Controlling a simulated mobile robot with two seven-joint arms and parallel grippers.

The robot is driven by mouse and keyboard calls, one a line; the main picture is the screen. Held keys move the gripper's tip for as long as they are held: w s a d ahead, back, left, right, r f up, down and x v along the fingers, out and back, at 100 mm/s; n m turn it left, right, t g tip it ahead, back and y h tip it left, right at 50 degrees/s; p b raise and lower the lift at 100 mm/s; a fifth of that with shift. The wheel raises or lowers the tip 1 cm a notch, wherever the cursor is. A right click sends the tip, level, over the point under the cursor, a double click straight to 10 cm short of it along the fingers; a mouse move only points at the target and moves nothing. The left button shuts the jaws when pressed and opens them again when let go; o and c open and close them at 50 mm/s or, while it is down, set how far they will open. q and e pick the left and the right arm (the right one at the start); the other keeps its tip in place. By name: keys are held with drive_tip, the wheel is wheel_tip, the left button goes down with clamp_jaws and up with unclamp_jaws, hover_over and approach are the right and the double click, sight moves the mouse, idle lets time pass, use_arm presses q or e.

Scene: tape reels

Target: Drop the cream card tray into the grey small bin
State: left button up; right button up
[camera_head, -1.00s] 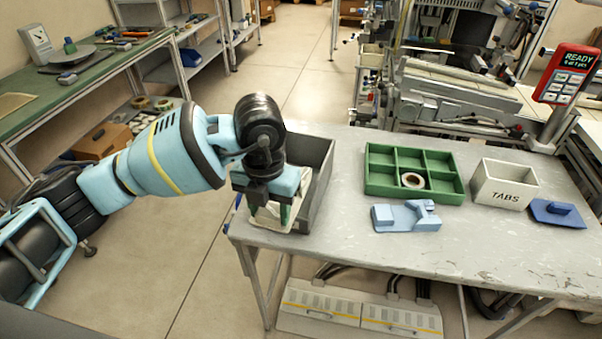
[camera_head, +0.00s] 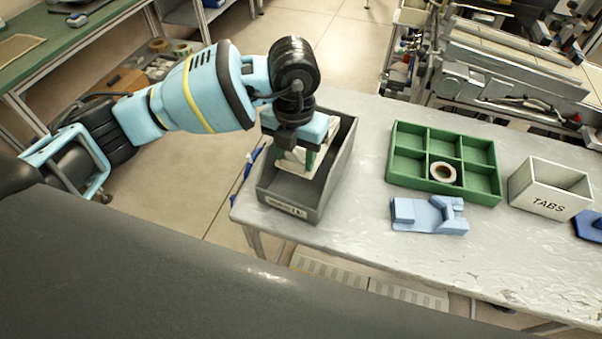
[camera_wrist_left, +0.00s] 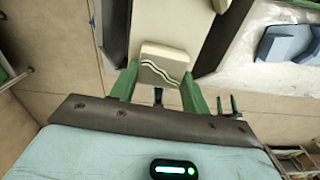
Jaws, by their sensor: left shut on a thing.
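The grey small bin (camera_head: 345,158) stands at the left end of the table, with a label on its front. My left gripper (camera_head: 294,165) points down within the outline of the bin's opening. It is shut on the cream card tray (camera_head: 291,160), which is partly hidden by the green fingers. In the left wrist view the cream card tray (camera_wrist_left: 165,66) sits between the two green fingertips (camera_wrist_left: 160,85), with a dark wavy line on it. I cannot tell how far the tray is above the bin's floor. My right gripper is not in view.
A green divided tray (camera_head: 443,201) holding a tape reel (camera_head: 442,173) stands right of the bin. A light blue block (camera_head: 428,215) lies before it. A cream TABS box (camera_head: 549,190) and a dark blue piece (camera_head: 590,226) are farther right. Table between bin and green tray is clear.

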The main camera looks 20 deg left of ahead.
use_arm(q)
wheel_tip(320, 180, down, 3)
drive_tip(key=shift+r, duration=0.1)
drive_tip(key=shift+f, duration=0.35)
wheel_tip(320, 180, down, 4)
drive_tip(key=shift+f, duration=0.25)
drive_tip(key=shift+w+f, duration=0.1)
drive_tip(key=shift+f, duration=0.6)
drive_tip(key=o, duration=1.1)
drive_tip(key=shift+r, duration=0.1)
